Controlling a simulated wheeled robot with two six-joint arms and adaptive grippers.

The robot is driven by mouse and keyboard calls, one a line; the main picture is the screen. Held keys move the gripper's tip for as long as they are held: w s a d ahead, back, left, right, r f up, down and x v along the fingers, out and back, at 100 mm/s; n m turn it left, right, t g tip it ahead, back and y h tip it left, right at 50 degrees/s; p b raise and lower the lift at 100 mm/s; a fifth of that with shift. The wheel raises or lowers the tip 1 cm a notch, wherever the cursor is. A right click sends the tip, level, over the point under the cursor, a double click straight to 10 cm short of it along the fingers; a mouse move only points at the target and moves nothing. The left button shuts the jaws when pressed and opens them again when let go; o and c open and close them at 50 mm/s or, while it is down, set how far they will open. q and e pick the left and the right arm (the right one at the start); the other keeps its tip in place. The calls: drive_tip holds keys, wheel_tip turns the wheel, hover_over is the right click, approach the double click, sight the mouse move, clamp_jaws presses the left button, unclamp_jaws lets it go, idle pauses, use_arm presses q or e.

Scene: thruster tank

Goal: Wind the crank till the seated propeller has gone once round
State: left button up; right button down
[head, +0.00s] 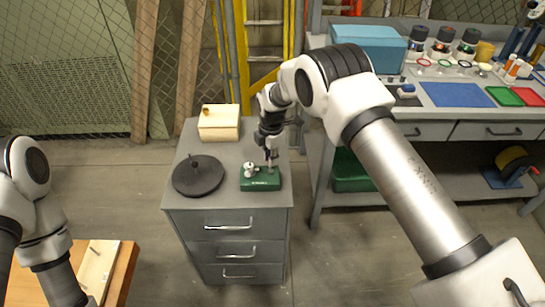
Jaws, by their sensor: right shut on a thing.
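A small green unit (261,183) sits on the grey drawer cabinet's top, near its right side. A small pale metallic piece (250,169) stands on the unit's left part; it is too small to tell whether it is the propeller. My right gripper (270,154) points down over the unit's right part and is shut on the crank's handle. The crank is mostly hidden by the fingers. My left arm (45,250) hangs at the lower left, and its gripper is out of the picture.
A round black disc (198,178) with an upright knob lies left of the green unit. A wooden box (219,125) stands behind them. A workbench (455,95) with bins and tools stands at the right. A wooden table (122,275) is at the lower left.

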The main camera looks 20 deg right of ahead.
drive_tip(key=shift+a+f+n, duration=0.1)
drive_tip(key=shift+a+n, duration=0.05)
drive_tip(key=shift+n, duration=0.25)
drive_tip(key=c, duration=1.1)
unclamp_jaws()
wheel_tip(320, 180, up, 12)
drive_tip(key=shift+s, duration=0.15)
